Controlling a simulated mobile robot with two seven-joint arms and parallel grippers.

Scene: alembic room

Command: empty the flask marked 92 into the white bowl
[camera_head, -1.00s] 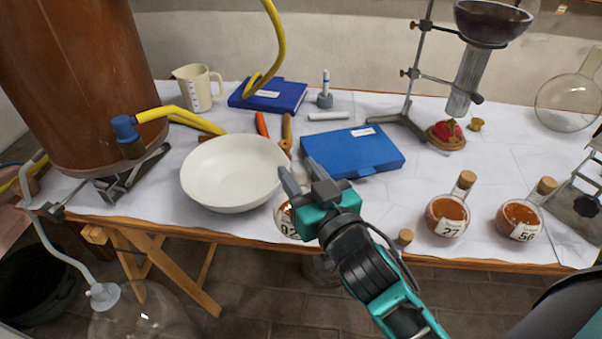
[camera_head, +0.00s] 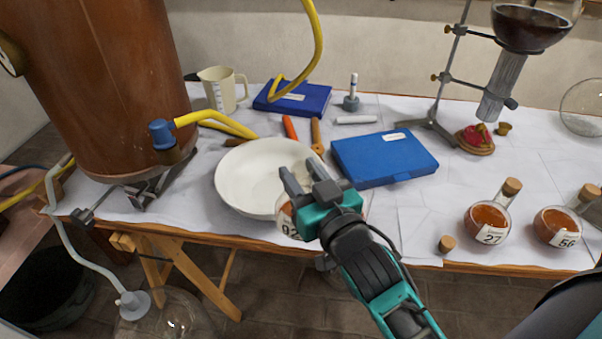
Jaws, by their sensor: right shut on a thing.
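The white bowl (camera_head: 243,183) stands on the table left of the middle. My right gripper (camera_head: 304,178) is at the bowl's near right rim, shut on the flask marked 92 (camera_head: 287,226). The flask is mostly hidden behind the gripper. Part of its round body and the label show beside the bowl's near right side. I cannot tell whether flask and bowl touch, or how much liquid is in the flask. My left gripper is not in view.
Flasks 27 (camera_head: 484,222) and 56 (camera_head: 557,226) stand corked at right. A loose cork (camera_head: 446,244) lies near the front edge. A blue case (camera_head: 384,158) lies right of the bowl. A large copper vessel (camera_head: 100,90) and yellow hose (camera_head: 318,40) stand left and behind.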

